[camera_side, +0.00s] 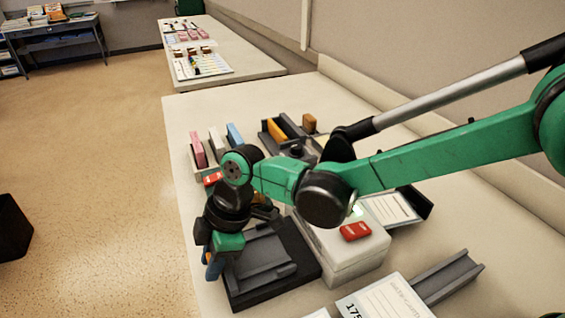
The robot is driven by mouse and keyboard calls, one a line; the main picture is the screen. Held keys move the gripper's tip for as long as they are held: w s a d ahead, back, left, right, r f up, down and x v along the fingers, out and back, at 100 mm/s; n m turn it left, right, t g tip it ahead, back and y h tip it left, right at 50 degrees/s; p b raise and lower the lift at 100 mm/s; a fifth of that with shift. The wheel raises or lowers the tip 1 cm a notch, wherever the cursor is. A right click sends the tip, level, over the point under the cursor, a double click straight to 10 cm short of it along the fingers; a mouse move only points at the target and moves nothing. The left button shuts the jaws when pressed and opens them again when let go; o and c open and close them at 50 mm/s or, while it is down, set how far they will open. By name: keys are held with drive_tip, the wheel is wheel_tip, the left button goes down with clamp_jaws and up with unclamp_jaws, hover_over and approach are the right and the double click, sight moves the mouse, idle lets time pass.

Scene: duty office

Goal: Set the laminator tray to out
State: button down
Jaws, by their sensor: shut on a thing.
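The laminator (345,262) is a pale box with a red piece (355,231) on its top, right of the middle. The laminator tray (262,262), a grey slide on a black base (275,293), lies at the laminator's left side and reaches toward the table's left edge. My gripper (212,265) points down at the tray's left end and is shut there. A small blue piece shows at the jaws. My gripper hides the tray's left end, so the exact grip is hard to see.
Behind my arm stand pink, white and blue upright items (235,134) and a dark rack (275,128) with orange pieces. A printed card (385,300) and a grey channel (447,277) lie at the front right. Open floor (100,200) is left of the table.

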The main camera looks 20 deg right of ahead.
drive_tip(key=c, duration=0.7)
unclamp_jaws()
drive_tip(key=shift+a, duration=0.15)
drive_tip(key=shift+r, duration=0.1)
drive_tip(key=shift+v, duration=2.8)
